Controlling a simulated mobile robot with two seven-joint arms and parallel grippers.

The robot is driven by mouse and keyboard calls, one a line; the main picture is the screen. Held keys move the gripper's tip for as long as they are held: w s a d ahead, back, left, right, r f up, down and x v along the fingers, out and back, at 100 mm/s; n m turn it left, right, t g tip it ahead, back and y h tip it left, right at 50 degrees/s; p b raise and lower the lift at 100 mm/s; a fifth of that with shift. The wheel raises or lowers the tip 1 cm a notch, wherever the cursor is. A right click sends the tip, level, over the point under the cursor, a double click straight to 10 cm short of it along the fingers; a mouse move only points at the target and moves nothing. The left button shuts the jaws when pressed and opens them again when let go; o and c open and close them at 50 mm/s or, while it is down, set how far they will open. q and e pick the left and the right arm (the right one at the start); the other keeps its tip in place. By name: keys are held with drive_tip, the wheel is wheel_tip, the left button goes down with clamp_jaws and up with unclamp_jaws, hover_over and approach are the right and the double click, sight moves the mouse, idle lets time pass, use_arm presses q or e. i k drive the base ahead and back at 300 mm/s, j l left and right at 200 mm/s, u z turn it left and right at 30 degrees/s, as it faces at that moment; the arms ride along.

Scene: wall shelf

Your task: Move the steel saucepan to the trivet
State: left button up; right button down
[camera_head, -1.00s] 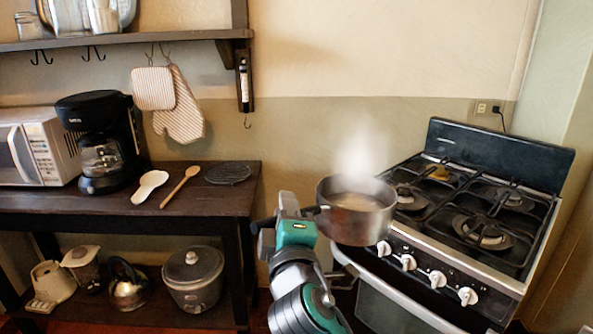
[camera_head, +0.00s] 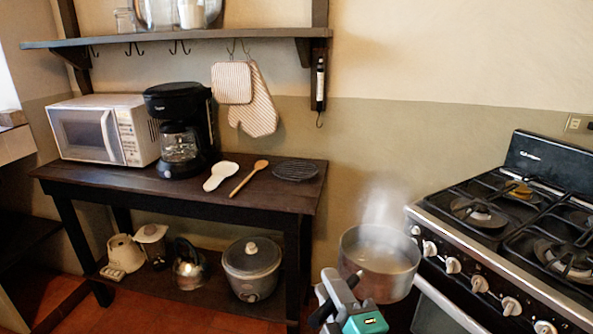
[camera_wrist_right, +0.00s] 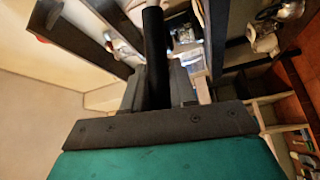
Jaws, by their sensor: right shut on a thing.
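The steel saucepan (camera_head: 380,262) steams in the head view, held up in front of the stove's left edge, with liquid in it. My right gripper (camera_head: 338,296) is shut on its dark handle, which also shows between the fingers in the right wrist view (camera_wrist_right: 154,60). The pan looks about level. The trivet (camera_head: 295,171), a dark round wire rack, lies bare near the right end of the wooden table, up and left of the pan. My left gripper is not in view.
The table (camera_head: 250,200) also holds a wooden spoon (camera_head: 249,178), a white spoon rest (camera_head: 220,175), a coffee maker (camera_head: 180,130) and a microwave (camera_head: 103,130). A shelf (camera_head: 180,40) with hanging mitts (camera_head: 254,100) is above. The stove (camera_head: 510,230) stands at right.

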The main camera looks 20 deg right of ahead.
sight(275, 173)
drive_tip(key=i+j+z, duration=0.1)
drive_tip(key=i+j, duration=0.3)
drive_tip(key=j, duration=0.2)
drive_tip(key=i+j+z, duration=0.25)
drive_tip(key=j, duration=0.35)
drive_tip(key=i+j+z, duration=0.1)
drive_tip(key=i+j, duration=0.3)
drive_tip(key=j, duration=0.3)
drive_tip(key=i+j+z, duration=0.15)
drive_tip(key=j, duration=0.2)
drive_tip(key=i+l, duration=0.15)
drive_tip(key=i, duration=0.15)
drive_tip(key=i+l, duration=0.2)
drive_tip(key=i, duration=0.1)
